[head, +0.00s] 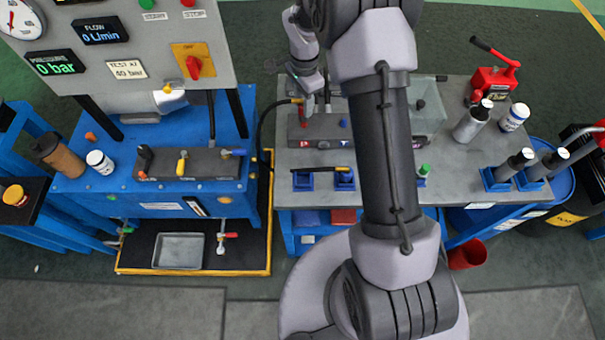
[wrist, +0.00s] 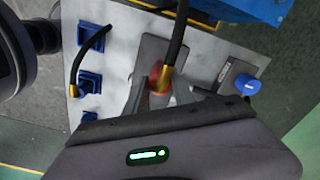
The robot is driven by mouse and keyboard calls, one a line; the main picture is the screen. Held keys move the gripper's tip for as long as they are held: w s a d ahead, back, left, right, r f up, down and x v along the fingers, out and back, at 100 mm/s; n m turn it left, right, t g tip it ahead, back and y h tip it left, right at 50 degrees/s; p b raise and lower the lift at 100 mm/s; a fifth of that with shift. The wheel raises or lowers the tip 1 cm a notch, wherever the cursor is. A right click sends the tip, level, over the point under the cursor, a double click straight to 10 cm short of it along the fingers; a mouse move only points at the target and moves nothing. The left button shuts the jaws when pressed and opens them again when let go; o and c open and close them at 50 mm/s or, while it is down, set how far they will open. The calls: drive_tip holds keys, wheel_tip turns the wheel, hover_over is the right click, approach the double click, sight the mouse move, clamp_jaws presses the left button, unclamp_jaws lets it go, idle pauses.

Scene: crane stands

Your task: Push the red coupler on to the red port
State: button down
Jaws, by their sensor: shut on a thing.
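The red coupler (wrist: 156,76) sits between the two fingers of my gripper (wrist: 160,98) in the wrist view, with a brass fitting and a black hose running up from it. My gripper (head: 309,100) is shut on it and hangs above the grey block on the bench in the head view. The brass hose end (head: 297,101) shows beside the gripper. The red port (head: 303,125) shows as a small red mark on the grey block (head: 322,132), just below my gripper. The fingers hide the coupler's front, so I cannot tell whether it touches the port.
A second hose (head: 322,169) lies across blue holders (head: 344,181) at the bench's front edge. A blue knob (wrist: 247,84) is right of the coupler in the wrist view. A clear box (head: 427,103), grey cylinders (head: 473,122) and a red hand pump (head: 493,80) stand to the right.

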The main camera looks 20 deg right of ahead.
drive_tip(key=shift+f+b, duration=1.05)
drive_tip(key=shift+f, duration=0.3)
drive_tip(key=c, duration=1)
unclamp_jaws()
wheel_tip(320, 180, up, 5)
drive_tip(key=p, duration=0.3)
drive_tip(key=shift+r+p, duration=0.15)
drive_tip(key=shift+p, duration=0.15)
